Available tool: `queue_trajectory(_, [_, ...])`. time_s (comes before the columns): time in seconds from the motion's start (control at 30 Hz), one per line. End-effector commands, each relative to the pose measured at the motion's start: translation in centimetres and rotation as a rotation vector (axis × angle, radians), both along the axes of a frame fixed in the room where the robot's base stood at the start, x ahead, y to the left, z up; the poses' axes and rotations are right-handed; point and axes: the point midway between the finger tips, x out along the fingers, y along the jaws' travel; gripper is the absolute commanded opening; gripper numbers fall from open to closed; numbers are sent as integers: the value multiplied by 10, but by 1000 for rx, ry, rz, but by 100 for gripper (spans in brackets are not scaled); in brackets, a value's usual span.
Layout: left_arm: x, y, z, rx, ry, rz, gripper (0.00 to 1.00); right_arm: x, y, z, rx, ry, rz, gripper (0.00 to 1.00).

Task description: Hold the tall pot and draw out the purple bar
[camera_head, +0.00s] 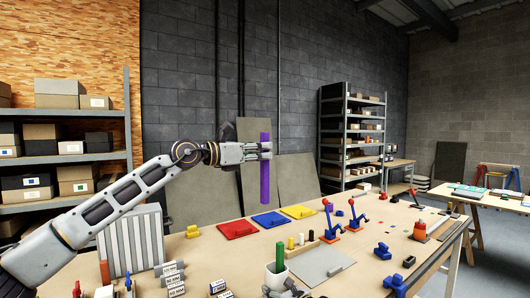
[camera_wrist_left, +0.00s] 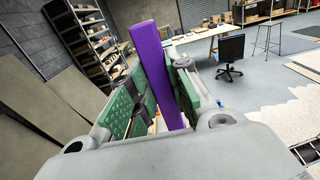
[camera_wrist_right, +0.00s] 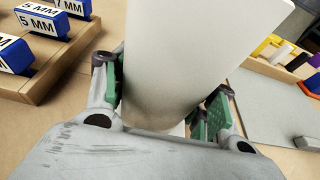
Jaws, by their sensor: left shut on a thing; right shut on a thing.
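The purple bar (camera_head: 265,185) is upright in the air over the back of the table, well clear of the tall pot. My left gripper (camera_head: 265,151) is shut on its upper part. In the left wrist view the purple bar (camera_wrist_left: 150,50) stands between the green finger pads (camera_wrist_left: 150,95). The tall white pot (camera_head: 275,278) stands at the table's near edge with a green bar (camera_head: 280,254) rising from it. In the right wrist view my right gripper (camera_wrist_right: 165,100) is shut around the pale wall of the pot (camera_wrist_right: 175,55).
Red (camera_head: 238,229), blue (camera_head: 270,220) and yellow (camera_head: 298,212) panels lie along the back of the table. A grey board (camera_head: 322,264) and a wooden rack with small pegs (camera_head: 303,243) are right of the pot. Labelled blocks (camera_head: 173,279) stand left of it.

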Motion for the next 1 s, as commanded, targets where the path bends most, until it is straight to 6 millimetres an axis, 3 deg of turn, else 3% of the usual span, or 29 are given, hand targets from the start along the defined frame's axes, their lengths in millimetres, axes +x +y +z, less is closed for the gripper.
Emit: queue_trajectory(1.0, [-30,40,1,-1,-2,0,0,0,0,-1,-1,1,-1,31])
